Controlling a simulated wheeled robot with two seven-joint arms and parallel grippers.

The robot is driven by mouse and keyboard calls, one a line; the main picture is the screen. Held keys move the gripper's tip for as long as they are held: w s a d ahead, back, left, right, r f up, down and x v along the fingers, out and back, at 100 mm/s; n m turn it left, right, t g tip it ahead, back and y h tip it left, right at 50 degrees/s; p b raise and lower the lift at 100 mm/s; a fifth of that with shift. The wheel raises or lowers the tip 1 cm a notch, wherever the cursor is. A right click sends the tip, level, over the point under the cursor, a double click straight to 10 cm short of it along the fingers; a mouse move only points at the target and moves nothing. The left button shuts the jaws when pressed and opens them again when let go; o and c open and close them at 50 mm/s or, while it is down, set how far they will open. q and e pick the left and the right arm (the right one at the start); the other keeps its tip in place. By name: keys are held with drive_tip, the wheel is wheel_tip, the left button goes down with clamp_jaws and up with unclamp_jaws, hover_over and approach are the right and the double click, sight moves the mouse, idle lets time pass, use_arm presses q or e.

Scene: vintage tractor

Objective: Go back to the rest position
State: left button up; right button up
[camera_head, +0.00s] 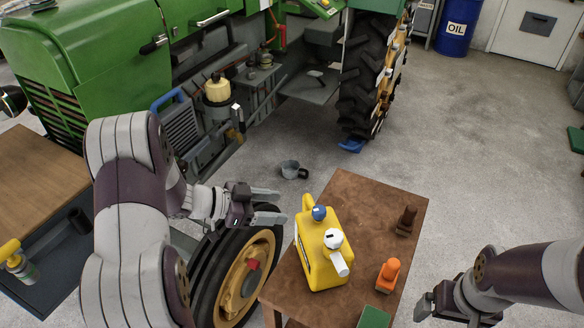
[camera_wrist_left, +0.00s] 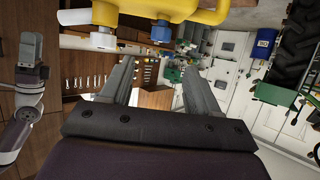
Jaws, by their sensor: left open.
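My left gripper (camera_head: 268,206) reaches in from the left, above the wheel and just left of the small brown table. In the left wrist view its two fingers (camera_wrist_left: 160,85) are apart with nothing between them. My right gripper (camera_head: 428,305) is at the lower right, beside the table's right edge. It also shows at the left of the left wrist view (camera_wrist_left: 32,48), but its jaw gap is unclear. A yellow canister (camera_head: 318,262) with blue and white caps stands upright on the table (camera_head: 375,195), apart from my left gripper.
An orange object (camera_head: 388,275) and a dark brown one (camera_head: 406,221) stand on the table. A wheel (camera_head: 245,280) with a yellow rim is under my left arm. The green tractor (camera_head: 95,60) fills the upper left. Grey floor (camera_head: 470,130) is open at the right.

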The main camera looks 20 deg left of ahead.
use_arm(q)
drive_tip(key=a+f+n+y+p, duration=0.1)
drive_tip(key=a+f+n+y, duration=0.1)
drive_tip(key=a+n+y, duration=0.3)
drive_tip(key=a+f+n+y, duration=0.2)
drive_tip(key=a+f+y, duration=0.1)
drive_tip(key=a+y, duration=0.35)
drive_tip(key=s+d+r+n+g+y+p, duration=0.1)
drive_tip(key=s+d+r+n+g, duration=0.15)
drive_tip(key=s, duration=0.35)
drive_tip(key=s+d+r+n+g+p, duration=0.1)
drive_tip(key=s+d+r+n+g, duration=0.15)
drive_tip(key=s, duration=0.45)
drive_tip(key=s+d+r+h+p, duration=0.1)
drive_tip(key=d+r, duration=0.3)
drive_tip(key=d, duration=0.4)
drive_tip(key=shift+s+d+r+m+g, duration=0.15)
drive_tip(key=shift+s+r+m+g, duration=0.2)
drive_tip(key=shift+s, duration=0.5)
